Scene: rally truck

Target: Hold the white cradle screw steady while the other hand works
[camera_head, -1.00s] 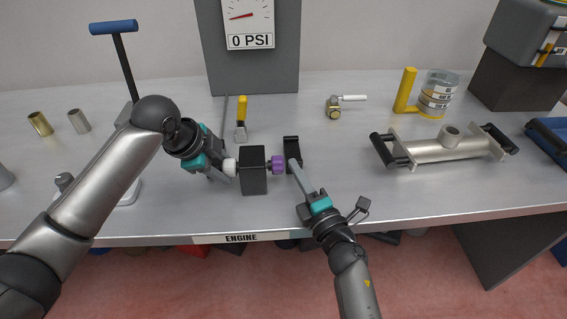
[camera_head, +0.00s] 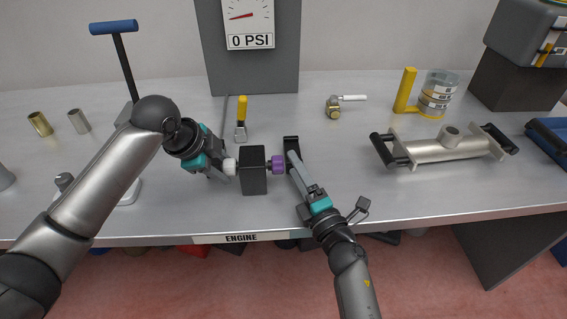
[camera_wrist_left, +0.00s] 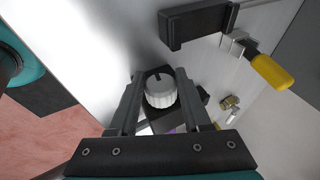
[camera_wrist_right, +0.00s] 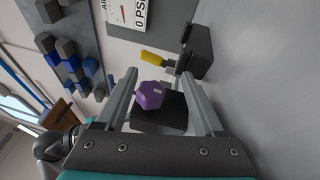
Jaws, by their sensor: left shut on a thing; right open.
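The white cradle screw (camera_head: 229,166) sticks out of the left side of a black block (camera_head: 254,171) at the table's front. It also shows as a ribbed white knob in the left wrist view (camera_wrist_left: 161,90). My left gripper (camera_head: 226,168) is shut on it, one finger on each side. A purple knob (camera_head: 278,165) sits on the block's right side. My right gripper (camera_head: 292,166) is open beside it. In the right wrist view the purple knob (camera_wrist_right: 150,95) lies between the open fingers, with the black block behind it.
A yellow-handled tool (camera_head: 242,112) lies behind the block. A grey two-handled bar (camera_head: 440,149) lies to the right. A gauge reading 0 PSI (camera_head: 249,22) stands at the back.

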